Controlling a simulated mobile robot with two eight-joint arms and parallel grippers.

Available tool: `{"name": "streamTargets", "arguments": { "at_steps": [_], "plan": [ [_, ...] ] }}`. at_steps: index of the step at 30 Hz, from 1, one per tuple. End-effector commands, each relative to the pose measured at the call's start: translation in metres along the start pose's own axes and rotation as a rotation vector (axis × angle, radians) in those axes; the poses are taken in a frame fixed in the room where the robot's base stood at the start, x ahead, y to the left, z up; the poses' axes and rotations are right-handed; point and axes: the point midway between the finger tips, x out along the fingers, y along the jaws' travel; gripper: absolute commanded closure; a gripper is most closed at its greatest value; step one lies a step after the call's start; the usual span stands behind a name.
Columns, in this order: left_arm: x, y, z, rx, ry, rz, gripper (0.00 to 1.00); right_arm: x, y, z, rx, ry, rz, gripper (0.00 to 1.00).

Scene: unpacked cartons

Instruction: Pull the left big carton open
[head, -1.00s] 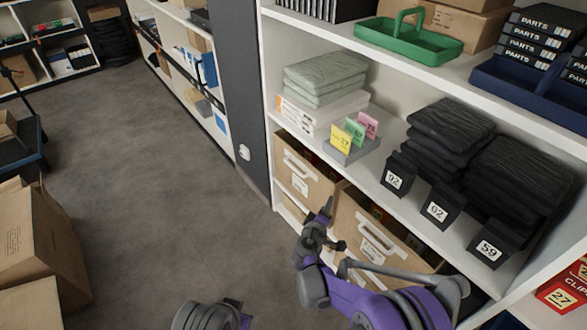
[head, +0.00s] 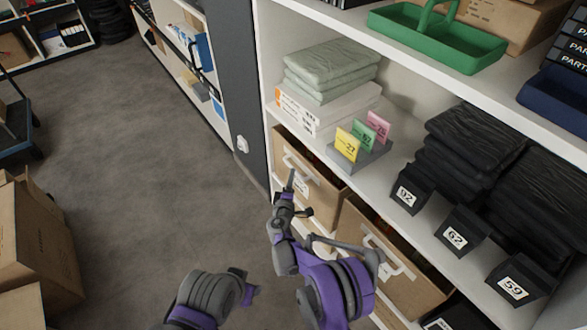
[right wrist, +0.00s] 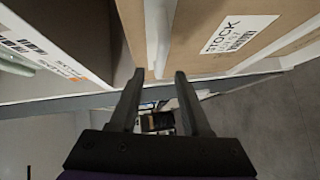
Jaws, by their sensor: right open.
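The left big carton (head: 318,190) is brown with a white handle and stands on the lower shelf in the head view. In the right wrist view its brown face (right wrist: 205,25) shows a STOCK label and a pale handle bar. My right gripper (head: 291,180) is at the carton's front, overlapping it in the head view. In the right wrist view the right gripper (right wrist: 159,76) is open, with the handle bar lined up between its fingertips; whether it is between them in depth I cannot tell.
A second big carton (head: 410,290) stands to the right on the same shelf. A dark post (head: 228,75) is left of the shelf. Brown boxes (head: 35,245) stand left; the floor between is clear.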

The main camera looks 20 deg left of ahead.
Motion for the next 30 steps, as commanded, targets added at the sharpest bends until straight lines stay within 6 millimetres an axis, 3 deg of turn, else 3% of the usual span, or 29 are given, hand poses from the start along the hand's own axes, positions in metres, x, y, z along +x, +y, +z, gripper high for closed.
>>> {"name": "streamTargets", "arguments": {
  "at_steps": [3, 9, 21, 29, 30],
  "plan": [
    [0.006, 0.000, 0.001, 0.000, -0.002, 0.000, 0.50, 0.024, -0.002, 0.002, 0.000, -0.001, 0.000, 0.53],
    [0.011, 0.000, 0.003, 0.000, -0.003, 0.000, 0.50, 0.050, -0.001, 0.001, 0.001, -0.001, 0.000, 0.53],
    [0.012, 0.000, 0.003, 0.000, -0.004, 0.000, 0.50, 0.058, 0.000, 0.001, 0.001, -0.001, 0.000, 0.53],
    [0.012, 0.000, 0.003, 0.000, -0.004, 0.000, 0.50, 0.058, 0.000, 0.001, 0.001, -0.001, 0.000, 0.98],
    [0.012, 0.000, 0.003, 0.000, -0.004, 0.000, 0.50, 0.058, 0.000, 0.001, 0.001, -0.001, 0.000, 1.00]
  ]
}}
